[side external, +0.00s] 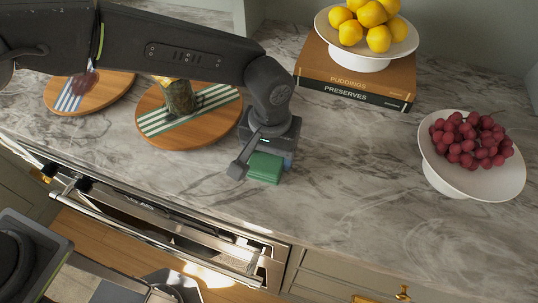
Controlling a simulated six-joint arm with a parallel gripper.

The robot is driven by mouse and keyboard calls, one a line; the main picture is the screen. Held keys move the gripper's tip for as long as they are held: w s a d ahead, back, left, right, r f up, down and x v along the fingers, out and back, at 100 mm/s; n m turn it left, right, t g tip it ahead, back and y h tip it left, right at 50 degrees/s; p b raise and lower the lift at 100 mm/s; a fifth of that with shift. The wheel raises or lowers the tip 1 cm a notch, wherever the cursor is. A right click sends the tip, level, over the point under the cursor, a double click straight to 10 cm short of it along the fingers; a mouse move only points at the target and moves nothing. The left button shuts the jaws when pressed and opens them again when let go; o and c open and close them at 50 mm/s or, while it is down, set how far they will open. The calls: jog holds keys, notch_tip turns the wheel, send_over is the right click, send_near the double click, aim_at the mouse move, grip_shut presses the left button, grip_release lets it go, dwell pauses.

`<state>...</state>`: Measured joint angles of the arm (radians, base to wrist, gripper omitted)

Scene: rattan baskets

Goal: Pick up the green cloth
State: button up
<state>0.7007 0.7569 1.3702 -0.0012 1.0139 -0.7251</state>
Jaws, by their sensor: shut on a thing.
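The green cloth (264,170) is a small folded bundle low over the marble counter, near its front edge. My gripper (258,165) comes down from above and is shut on the cloth. One dark finger shows at the left of the cloth; the other finger is mostly hidden behind it. I cannot tell whether the cloth touches the counter.
Left are two round wooden boards (168,139) with striped cloths; a jar (180,98) stands on the nearer one. Books (352,88) carry a white bowl (366,58) of lemons. A white bowl (438,178) of grapes stands right. The counter's front right is clear.

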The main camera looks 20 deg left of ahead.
jog(key=shift+r, duration=0.5)
notch_tip(320, 180, up, 4)
jog(key=shift+w+a+f, duration=0.1)
jog(key=shift+a+f, duration=0.05)
jog(key=shift+f, duration=0.05)
jog(key=w+a+r, duration=0.2)
jog(key=a+r, duration=0.4)
jog(key=a, duration=0.5)
jog(key=shift+w+r, duration=0.2)
jog(key=shift+w, duration=0.2)
